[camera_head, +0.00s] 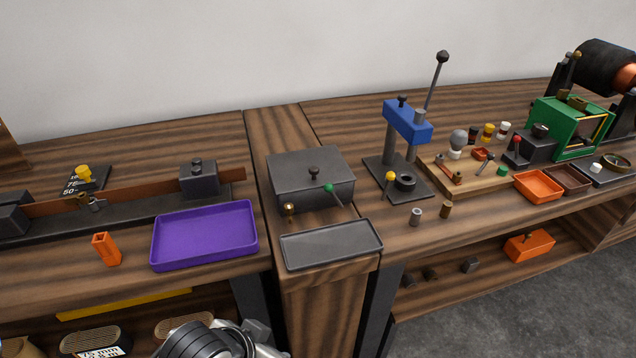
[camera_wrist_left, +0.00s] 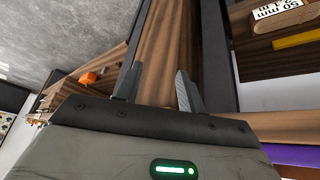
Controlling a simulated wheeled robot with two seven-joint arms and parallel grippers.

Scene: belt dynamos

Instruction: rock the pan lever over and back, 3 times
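A dark grey box (camera_head: 311,180) with a black knob on its lid stands on the wooden bench. A thin lever with a green ball tip (camera_head: 329,188) is at its front, leaning up to the left; it may be the pan lever, but I cannot tell for sure. A brass knob (camera_head: 289,207) is at the front left corner. A shallow grey pan (camera_head: 331,245) lies in front of the box. My left arm shows at the bottom of the head view, below the bench front and away from the lever. My left gripper (camera_wrist_left: 157,86) is open and empty in the wrist view. My right gripper is not in view.
A purple tray (camera_head: 204,236) and an orange block (camera_head: 106,249) lie left of the pan. A blue press (camera_head: 407,121) with a tall lever stands right of the box. Small cylinders (camera_head: 416,216) stand near the front edge. An orange tray (camera_head: 538,186) is farther right.

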